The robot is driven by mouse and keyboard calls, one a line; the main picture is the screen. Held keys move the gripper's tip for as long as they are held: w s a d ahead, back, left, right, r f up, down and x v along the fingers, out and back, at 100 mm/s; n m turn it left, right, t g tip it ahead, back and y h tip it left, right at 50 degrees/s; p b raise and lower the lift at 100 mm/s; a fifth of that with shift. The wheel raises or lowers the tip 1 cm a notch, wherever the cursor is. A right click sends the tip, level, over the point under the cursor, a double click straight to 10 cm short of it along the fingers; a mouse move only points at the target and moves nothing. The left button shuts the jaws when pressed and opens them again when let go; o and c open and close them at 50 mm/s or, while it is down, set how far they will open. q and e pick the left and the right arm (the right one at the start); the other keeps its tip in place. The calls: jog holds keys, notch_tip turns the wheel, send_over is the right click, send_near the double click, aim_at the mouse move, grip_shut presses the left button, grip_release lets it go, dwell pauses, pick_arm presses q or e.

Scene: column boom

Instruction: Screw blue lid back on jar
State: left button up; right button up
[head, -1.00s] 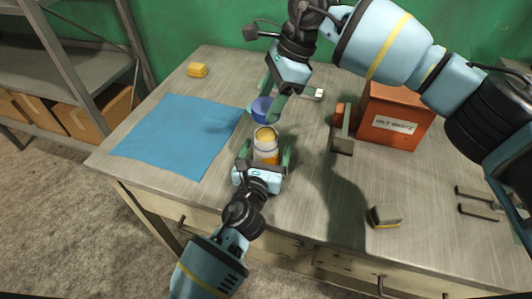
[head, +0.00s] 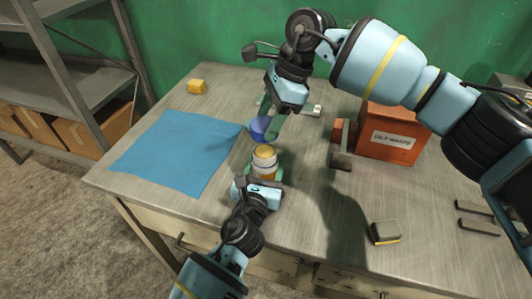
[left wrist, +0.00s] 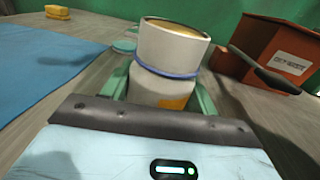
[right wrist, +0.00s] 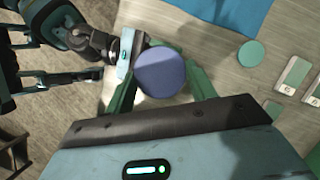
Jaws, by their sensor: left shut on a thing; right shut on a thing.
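The jar (head: 266,168) is pale with an orange patch and an open, yellowish top, standing upright. My left gripper (head: 264,178) is shut around its body; the left wrist view shows the jar (left wrist: 162,85) between the fingers, with a blue ring round its neck. The blue lid (head: 259,128) is in my right gripper (head: 270,124), shut on it, behind the jar in the head view. In the right wrist view the round lid (right wrist: 160,73) lies between the green fingers and hides the jar. Its height above the jar is hard to tell.
A blue cloth (head: 178,150) lies left of the jar. A yellow block (head: 198,87) sits at the back left. A red waste box (head: 392,135) stands right of the grippers. A grey-and-yellow block (head: 385,233) lies front right. Bare table lies between it and the jar.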

send_over(265, 151)
jog(key=shift+w+d+f, duration=0.1)
jog(key=shift+d+f, duration=0.15)
jog(key=shift+f, duration=0.9)
jog(key=shift+d+f, duration=0.2)
jog(key=shift+f, duration=0.9)
jog(key=shift+f, duration=0.9)
jog(key=shift+f, duration=0.55)
